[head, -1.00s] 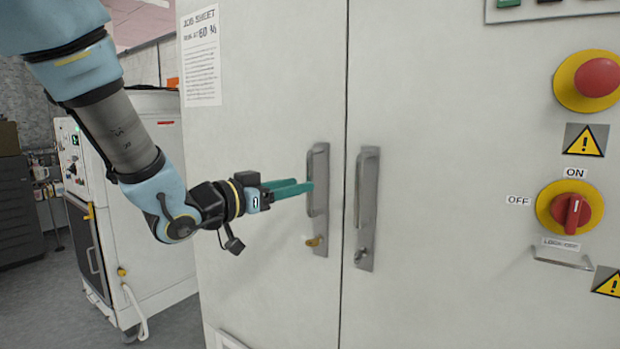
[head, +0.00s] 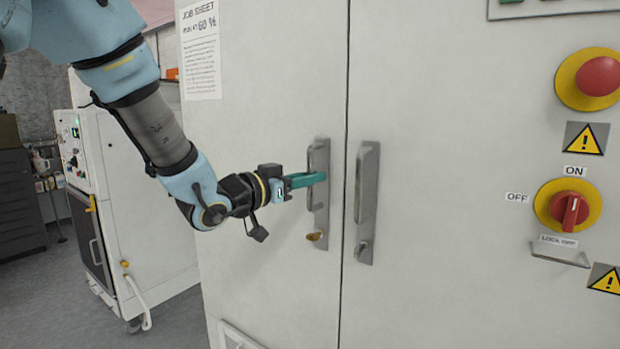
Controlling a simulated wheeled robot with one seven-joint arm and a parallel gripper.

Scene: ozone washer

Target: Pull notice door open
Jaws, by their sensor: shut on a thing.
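The notice door (head: 265,110) is the left door of the pale cabinet, with a job sheet (head: 201,50) at its upper left. Its grey upright handle (head: 318,200) is near the seam, with a brass key or knob (head: 316,236) at its lower end. My gripper (head: 316,179) comes from the left with its green fingers at the upper part of this handle. The fingers are shut on the handle and partly overlap each other in this view. No clear gap shows at the seam, and the door looks closed.
The right door (head: 450,120) has its own handle (head: 366,203) close beside the seam. It carries a red emergency button (head: 599,76) and a red rotary switch (head: 569,208). A white machine (head: 130,200) stands left of the cabinet, with grey floor (head: 60,300) before it.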

